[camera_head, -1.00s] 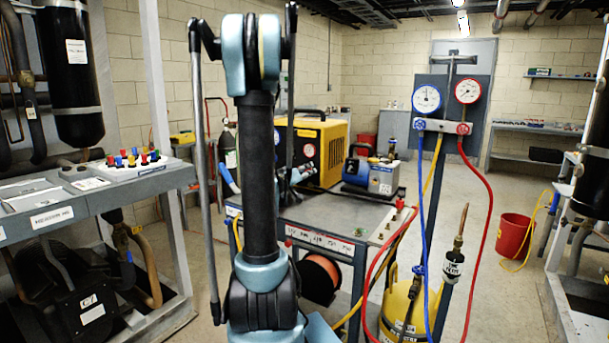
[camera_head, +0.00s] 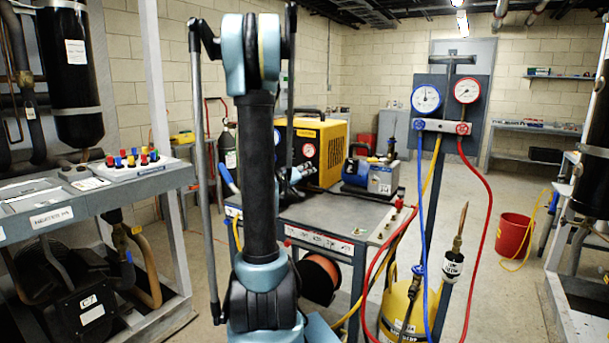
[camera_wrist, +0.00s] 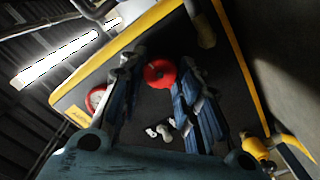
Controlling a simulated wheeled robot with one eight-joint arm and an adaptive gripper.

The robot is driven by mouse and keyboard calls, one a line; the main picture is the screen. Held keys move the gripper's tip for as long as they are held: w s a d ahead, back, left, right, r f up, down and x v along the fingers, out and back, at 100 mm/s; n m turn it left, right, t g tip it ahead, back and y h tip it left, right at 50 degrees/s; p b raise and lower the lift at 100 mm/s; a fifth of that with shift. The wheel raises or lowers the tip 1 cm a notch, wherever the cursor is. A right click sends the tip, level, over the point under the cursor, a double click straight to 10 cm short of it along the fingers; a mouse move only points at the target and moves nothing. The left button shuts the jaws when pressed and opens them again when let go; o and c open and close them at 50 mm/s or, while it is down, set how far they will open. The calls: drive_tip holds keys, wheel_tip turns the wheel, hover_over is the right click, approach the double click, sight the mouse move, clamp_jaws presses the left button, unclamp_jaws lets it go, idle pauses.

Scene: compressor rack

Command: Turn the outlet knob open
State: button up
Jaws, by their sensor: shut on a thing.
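The yellow machine (camera_head: 325,150) stands on the cart, and its dark front panel carries a round red knob (camera_wrist: 160,73). In the head view my gripper (camera_head: 291,180) is small, dark and partly hidden behind my arm. I cannot read any label naming the knob as outlet.
A red-rimmed gauge (camera_wrist: 96,98) and small white parts (camera_wrist: 160,132) are on the panel near the fingers. A blue pump (camera_head: 370,175) stands right of the machine on the cart (camera_head: 335,212). The gauge stand (camera_head: 441,126) with hoses rises in front on the right.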

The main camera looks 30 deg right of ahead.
drive_tip(key=shift+o, duration=0.2)
drive_tip(key=n, duration=0.4)
drive_tip(key=shift+w+a, duration=0.2)
drive_tip(key=n, duration=0.4)
drive_tip(key=shift+f, duration=0.15)
drive_tip(key=n, duration=0.3)
drive_tip(key=shift+s, duration=0.1)
drive_tip(key=shift+c, duration=0.2)
drive_tip(key=shift+s+d+n, duration=0.1)
drive_tip(key=shift+n, duration=2)
drive_tip(key=o, duration=1.1)
drive_tip(key=shift+c, duration=0.2)
